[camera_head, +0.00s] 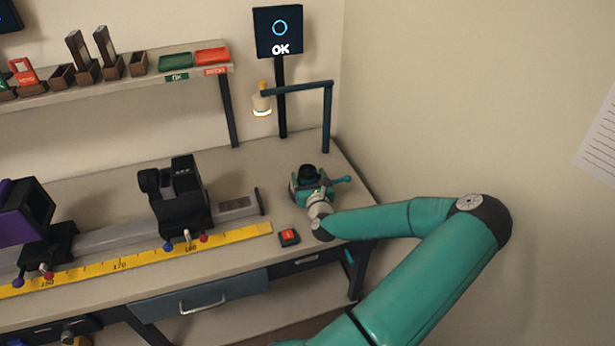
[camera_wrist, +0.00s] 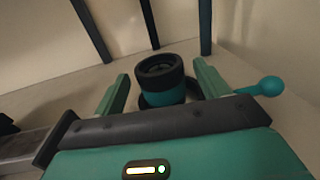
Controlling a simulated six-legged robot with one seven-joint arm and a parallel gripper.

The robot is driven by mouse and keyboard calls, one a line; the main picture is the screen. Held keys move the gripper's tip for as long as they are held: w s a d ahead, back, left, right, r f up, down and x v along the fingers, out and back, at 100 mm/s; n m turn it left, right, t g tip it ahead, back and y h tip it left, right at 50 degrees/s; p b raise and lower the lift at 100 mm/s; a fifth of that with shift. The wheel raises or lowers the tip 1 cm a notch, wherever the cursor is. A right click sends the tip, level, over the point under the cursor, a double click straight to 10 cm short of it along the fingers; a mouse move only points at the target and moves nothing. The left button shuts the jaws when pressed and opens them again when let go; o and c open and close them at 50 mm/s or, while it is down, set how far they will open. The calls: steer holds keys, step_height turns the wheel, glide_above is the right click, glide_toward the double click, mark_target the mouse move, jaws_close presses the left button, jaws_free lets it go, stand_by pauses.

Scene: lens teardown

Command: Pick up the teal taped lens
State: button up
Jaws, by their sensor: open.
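The teal taped lens (camera_wrist: 165,96) is a short black cylinder with a teal band around its lower part. It stands upright on a dark round base at the right end of the bench, and its black top (camera_head: 307,170) shows in the head view. My gripper (camera_wrist: 160,75) is open, with one green finger on each side of the lens in the wrist view. Gaps show between the fingers and the lens. In the head view my gripper (camera_head: 308,184) is low over the bench at the lens. The lens's lower near side is partly hidden by my gripper.
A teal ball-ended lever (camera_head: 342,180) sticks out right of the lens. A lamp arm (camera_head: 298,88) and an OK screen (camera_head: 279,31) stand behind. A red button (camera_head: 289,236) lies in front, and a rail with a black carriage (camera_head: 180,200) is to the left.

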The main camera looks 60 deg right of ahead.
steer(key=shift+w+d, duration=0.15)
steer(key=shift+d, duration=0.05)
steer(key=c, duration=1.2)
steer(key=shift+r, duration=0.1)
